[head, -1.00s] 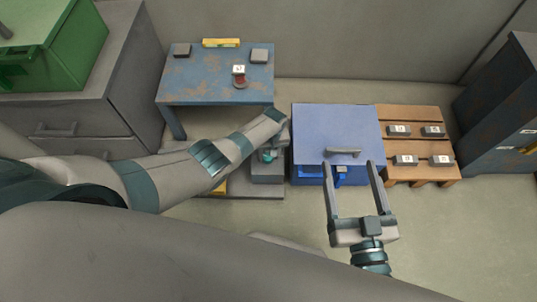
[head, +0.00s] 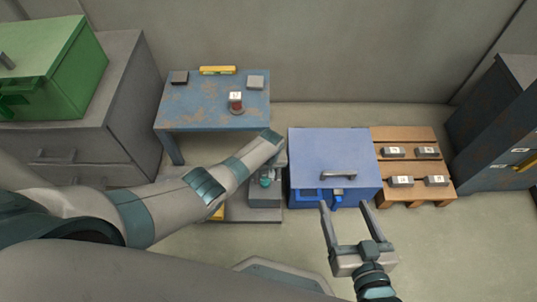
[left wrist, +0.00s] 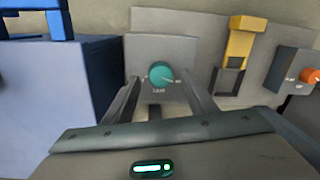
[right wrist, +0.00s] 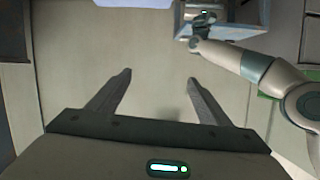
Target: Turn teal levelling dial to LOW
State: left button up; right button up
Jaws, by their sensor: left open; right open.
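The teal levelling dial (left wrist: 161,74) sits on a grey block (left wrist: 180,50) in the left wrist view, with small lettering beneath and beside it too blurred to read surely. In the head view the teal dial (head: 266,181) shows small beside the blue cabinet. My left gripper (left wrist: 161,84) is open, its fingers on either side of the dial in that picture; I cannot tell whether they touch it. In the head view my left forearm and wrist partly cover this area. My right gripper (head: 345,205) is open and empty in front of the blue cabinet; it also shows in the right wrist view (right wrist: 158,78).
The blue cabinet (head: 330,150) with a grey handle stands right of the dial. A yellow lever (left wrist: 240,42) and an orange knob (left wrist: 305,84) are right of the dial in the left wrist view. A pallet (head: 408,165) holds several labelled blocks.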

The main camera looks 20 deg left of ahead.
pick_arm(q)
notch_tip(320, 180, up, 3)
jog(key=shift+w+d+r+p, duration=0.1)
jog(key=shift+r+p, duration=0.1)
jog(key=shift+p, duration=0.6)
notch_tip(320, 180, up, 3)
jog(key=p, duration=0.2)
notch_tip(320, 180, up, 9)
jog(key=p, duration=0.3)
send_over(267, 181)
jog(key=shift+w+d+f, duration=0.2)
jog(key=shift+d, duration=0.1)
pick_arm(e)
jog(key=s+d+f+g+h, duration=0.3)
jog(key=s+d+f+g, duration=0.5)
jog(key=shift+h, duration=0.3)
